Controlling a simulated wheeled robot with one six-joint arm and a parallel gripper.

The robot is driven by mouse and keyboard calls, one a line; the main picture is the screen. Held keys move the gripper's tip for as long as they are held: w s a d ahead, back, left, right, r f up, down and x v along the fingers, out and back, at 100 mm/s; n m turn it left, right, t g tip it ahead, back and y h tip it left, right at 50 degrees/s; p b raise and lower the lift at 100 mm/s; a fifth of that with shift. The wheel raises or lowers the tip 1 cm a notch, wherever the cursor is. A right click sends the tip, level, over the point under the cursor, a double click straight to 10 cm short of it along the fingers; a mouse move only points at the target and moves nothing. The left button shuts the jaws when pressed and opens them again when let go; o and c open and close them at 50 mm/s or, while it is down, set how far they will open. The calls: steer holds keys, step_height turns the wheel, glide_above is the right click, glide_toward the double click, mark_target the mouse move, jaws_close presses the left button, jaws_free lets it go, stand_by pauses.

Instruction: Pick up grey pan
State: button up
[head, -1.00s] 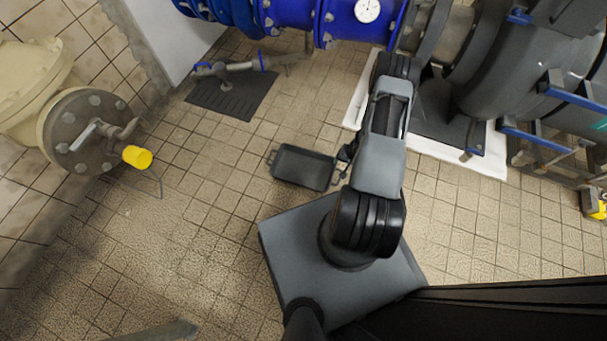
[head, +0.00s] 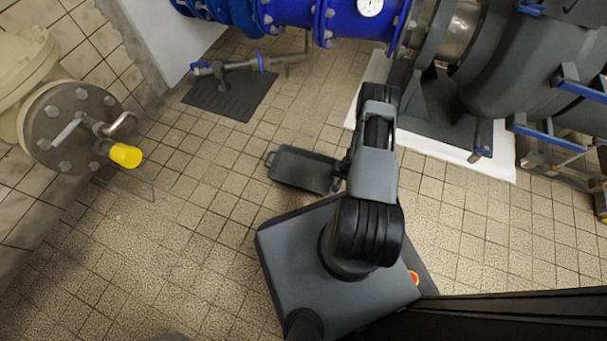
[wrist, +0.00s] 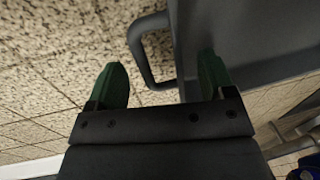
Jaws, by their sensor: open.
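The grey pan (head: 302,169) is a shallow rectangular tray lying on the tiled floor, left of my arm in the head view. One handle shows at its left end; its right end is partly hidden by my arm and gripper (head: 341,172). In the wrist view, the pan (wrist: 255,35) fills the upper right, with a looped handle (wrist: 141,50) at its near side. My gripper (wrist: 162,78) is open with green fingertips. The handle appears in the gap between the fingers, and the right finger overlaps the pan's edge. Contact cannot be told.
A dark floor mat (head: 230,95) under a small pipe stand lies behind the pan. A large grey pump (head: 520,75) on a white-edged plinth stands at the right. A flange with a yellow cap (head: 126,155) juts out at the left. Floor left of the pan is clear.

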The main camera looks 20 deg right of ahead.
step_height(320, 180, down, 2)
steer(key=shift+w+a+f+b, duration=0.1)
steer(key=shift+w+a+b, duration=0.05)
steer(key=shift+b, duration=0.2)
steer(key=shift+c, duration=0.2)
steer(key=c, duration=1.4)
